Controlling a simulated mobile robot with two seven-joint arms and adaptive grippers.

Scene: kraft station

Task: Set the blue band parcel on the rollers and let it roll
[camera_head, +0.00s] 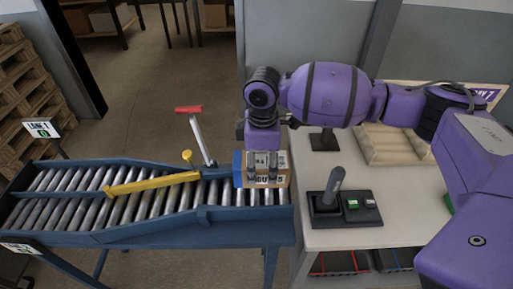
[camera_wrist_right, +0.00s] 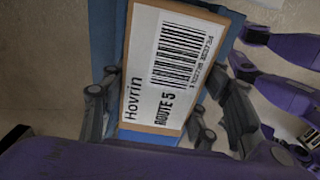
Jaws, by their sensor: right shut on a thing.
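The blue band parcel (camera_head: 238,168) is a brown box with a blue band, at the right end of the roller conveyor (camera_head: 222,194). My right gripper (camera_head: 262,167) reaches down from above and is shut on it. I cannot tell whether the parcel touches the rollers. In the right wrist view the parcel (camera_wrist_right: 172,65) shows a white label reading "Hovrin" and "Route 5", with blue along its edges, between the fingers of the right gripper (camera_wrist_right: 165,108). My left gripper is not in view.
A yellow diverter bar (camera_head: 150,184) lies slanted across the rollers, beside a lever with a red handle (camera_head: 188,109). The conveyor splits into two lanes at left, by a Lane 1 sign (camera_head: 41,129).

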